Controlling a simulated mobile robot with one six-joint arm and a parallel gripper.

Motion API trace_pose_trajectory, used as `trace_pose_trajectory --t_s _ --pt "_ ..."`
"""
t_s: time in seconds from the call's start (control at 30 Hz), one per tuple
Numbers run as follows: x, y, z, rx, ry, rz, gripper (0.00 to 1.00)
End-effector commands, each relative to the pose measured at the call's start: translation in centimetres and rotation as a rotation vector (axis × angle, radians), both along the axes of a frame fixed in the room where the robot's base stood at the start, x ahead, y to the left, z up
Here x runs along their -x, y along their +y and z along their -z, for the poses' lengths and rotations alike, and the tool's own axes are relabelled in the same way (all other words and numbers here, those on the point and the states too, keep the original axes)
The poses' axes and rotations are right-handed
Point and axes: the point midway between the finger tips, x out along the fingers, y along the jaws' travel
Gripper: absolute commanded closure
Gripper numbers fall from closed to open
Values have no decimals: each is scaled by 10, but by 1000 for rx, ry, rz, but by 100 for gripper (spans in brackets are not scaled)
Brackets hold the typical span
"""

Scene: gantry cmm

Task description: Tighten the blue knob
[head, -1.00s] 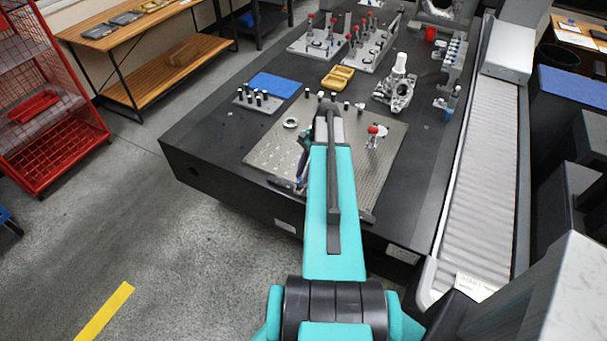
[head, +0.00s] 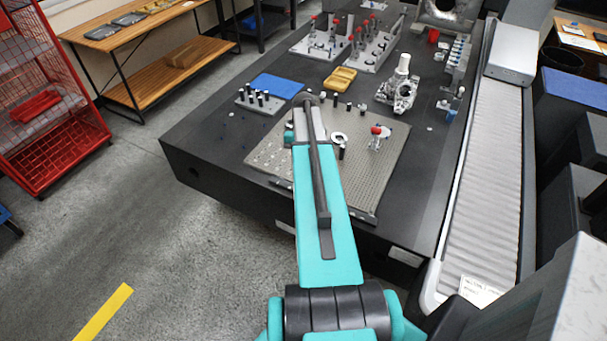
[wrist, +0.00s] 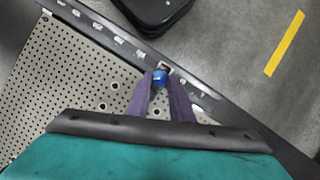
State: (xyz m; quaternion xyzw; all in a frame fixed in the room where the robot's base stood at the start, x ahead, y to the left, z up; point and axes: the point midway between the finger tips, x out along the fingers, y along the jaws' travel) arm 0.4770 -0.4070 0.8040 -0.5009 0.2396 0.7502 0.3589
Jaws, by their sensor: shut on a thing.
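The blue knob (wrist: 160,77) shows in the wrist view, small and partly covered by my fingers. It sits by the dark rail along the edge of the perforated plate (wrist: 42,85). My gripper (wrist: 161,84) has its two purple-grey fingers closed around the knob, one on each side. In the head view my own arm hides the knob and the gripper. The same perforated plate (head: 375,170) lies at the near end of the dark table there.
On the plate stand a red-topped fixture (head: 378,135) and a pale ring (head: 339,138). Behind are a metal casting (head: 399,92), a yellow tray (head: 340,78) and a block with black pegs (head: 258,102). A conveyor-like cover (head: 488,170) runs along the right.

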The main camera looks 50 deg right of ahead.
Motion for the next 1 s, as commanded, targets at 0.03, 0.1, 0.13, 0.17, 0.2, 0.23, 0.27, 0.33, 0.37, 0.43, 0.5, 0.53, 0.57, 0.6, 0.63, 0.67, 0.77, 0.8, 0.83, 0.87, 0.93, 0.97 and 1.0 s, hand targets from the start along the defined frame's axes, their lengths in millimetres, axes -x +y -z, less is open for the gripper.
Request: trace_pose_trajectory --t_s 0.03,0.1,0.13,0.17,0.2,0.23,0.27,0.33,0.37,0.43,0.5,0.53,0.57,0.6,0.63,0.67,0.77,0.8,0.83,0.87,0.93,0.97,1.0 --pt "-1 1 1 0 0 -40 100" --pt "-1 2 1 0 1 -95 100" --pt "-1 2 1 -1 1 -117 100" --pt "-1 2 0 0 1 -137 100" --pt "-2 2 0 0 1 -163 100" --pt "-2 2 0 0 0 -180 100" --pt "-2 3 0 0 0 -197 100" --pt "-2 3 0 0 0 -230 100" --pt "-2 3 0 1 1 -241 100" --pt "-3 3 0 0 -1 -263 100" --pt "-3 3 0 0 0 -277 100" --pt "-3 3 0 0 0 -282 100" --pt "-3 3 0 -1 -1 -287 100" --pt "-3 3 0 0 0 -291 100" --pt "-3 3 0 -1 -1 -292 100" --pt "-3 3 0 0 0 -293 100" --pt "-3 3 0 -1 -1 -294 100" --pt "-3 3 0 0 -1 -294 100" --pt "-3 3 0 0 -1 -294 100" --pt "-3 3 0 0 -1 -294 100" --pt "-3 3 0 1 -1 -293 100" --pt "-3 3 0 1 -1 -293 100" --pt "-3 3 0 1 -1 -293 75"
